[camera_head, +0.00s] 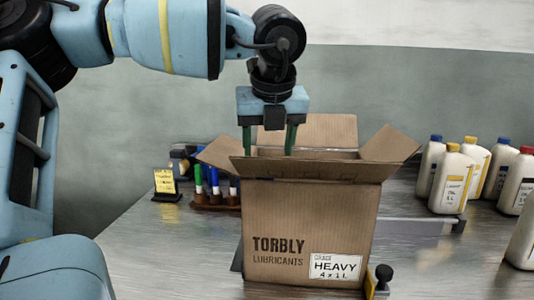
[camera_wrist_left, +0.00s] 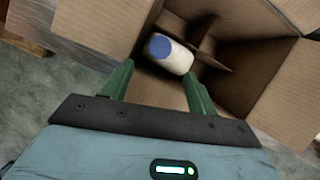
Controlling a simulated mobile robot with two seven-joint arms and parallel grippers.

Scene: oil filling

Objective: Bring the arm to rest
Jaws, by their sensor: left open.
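My left gripper (camera_head: 270,140) is above the open cardboard box, its green fingers pointing down at the box mouth. The fingers are apart, with nothing between them. In the left wrist view the gripper (camera_wrist_left: 158,88) shows its two green fingers spread over the box. The box (camera_head: 310,225) reads "TORBLY LUBRICANTS" and "HEAVY 4x1L", with its flaps folded out. Inside it, in the left wrist view, a white bottle with a blue cap (camera_wrist_left: 168,52) stands in one compartment beside cardboard dividers (camera_wrist_left: 207,52). My right gripper is not in view.
Several white bottles with coloured caps (camera_head: 455,180) stand at the right of the metal table (camera_head: 170,250). A rack of markers or vials (camera_head: 215,190) and a small yellow sign (camera_head: 165,183) are left of the box. A black-knobbed clamp (camera_head: 382,280) is at its front right.

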